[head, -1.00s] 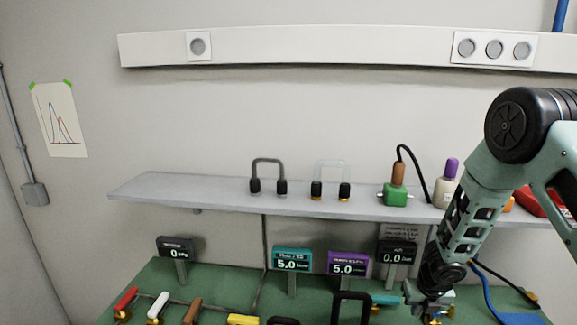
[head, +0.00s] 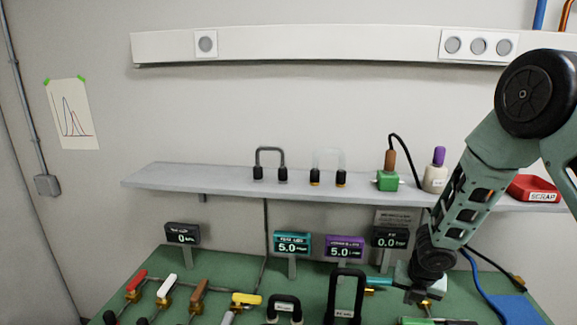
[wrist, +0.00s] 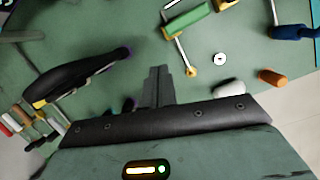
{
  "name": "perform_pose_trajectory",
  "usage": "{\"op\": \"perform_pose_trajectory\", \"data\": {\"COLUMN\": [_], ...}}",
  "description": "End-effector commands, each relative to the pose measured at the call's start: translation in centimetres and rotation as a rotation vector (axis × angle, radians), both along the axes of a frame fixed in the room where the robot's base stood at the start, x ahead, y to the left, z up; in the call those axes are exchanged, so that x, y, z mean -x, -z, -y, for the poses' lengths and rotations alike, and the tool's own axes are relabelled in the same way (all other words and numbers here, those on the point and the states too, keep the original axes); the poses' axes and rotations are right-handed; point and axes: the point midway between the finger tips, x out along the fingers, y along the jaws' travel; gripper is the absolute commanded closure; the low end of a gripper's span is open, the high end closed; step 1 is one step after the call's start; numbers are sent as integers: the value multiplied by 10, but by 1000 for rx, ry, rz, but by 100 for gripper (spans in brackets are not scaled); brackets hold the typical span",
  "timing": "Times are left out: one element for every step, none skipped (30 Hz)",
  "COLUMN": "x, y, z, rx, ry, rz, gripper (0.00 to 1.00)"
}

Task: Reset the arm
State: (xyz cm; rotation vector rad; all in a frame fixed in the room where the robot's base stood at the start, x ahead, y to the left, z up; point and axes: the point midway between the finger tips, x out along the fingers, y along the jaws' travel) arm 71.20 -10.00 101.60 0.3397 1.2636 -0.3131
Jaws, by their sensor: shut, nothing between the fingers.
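My arm comes in from the right in the head view and bends down to the green bench (head: 215,272). Its wrist end (head: 430,268) is over the bench's right part, and the fingertips are hard to make out there. In the wrist view my gripper (wrist: 157,86) is shut and empty, its fingers together above the green surface. A black handle (wrist: 80,76) lies to the left of the fingers. A green-handled lever (wrist: 186,24) is above and to the right of them.
Several coloured levers, such as the red one (head: 135,281), line the bench's front left. Small displays (head: 292,245) stand behind. An orange cylinder (wrist: 272,77) lies right of my gripper.

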Motion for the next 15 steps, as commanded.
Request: {"op": "perform_pose_trajectory", "data": {"x": [2,4,8,11,14,19,24,30,39,47,57,72,86,100,121], "y": [-6,-11,-17,-22,-27,-34,-39,-44,-52,-58,-65,-74,-81,-86,-94], "z": [-8,-14,-20,-24,-30,-37,-43,-49,-59,-66,-74,-86,-94,-103,-113], "rx": [-14,-25,-39,-49,-62,-79,-93,-108,-131,-149,-169,-200,-222,-242,-269], "ry": [52,93,148,193,239,304,357,414,496,565,638,746,833,921,1040], "rz": [9,13,18,21,24,28,30,32,32,32,30,25,20,11,-1], "gripper": [100,100,100,100,100,100,100,100,100,100,100,100,100,100,100]}}
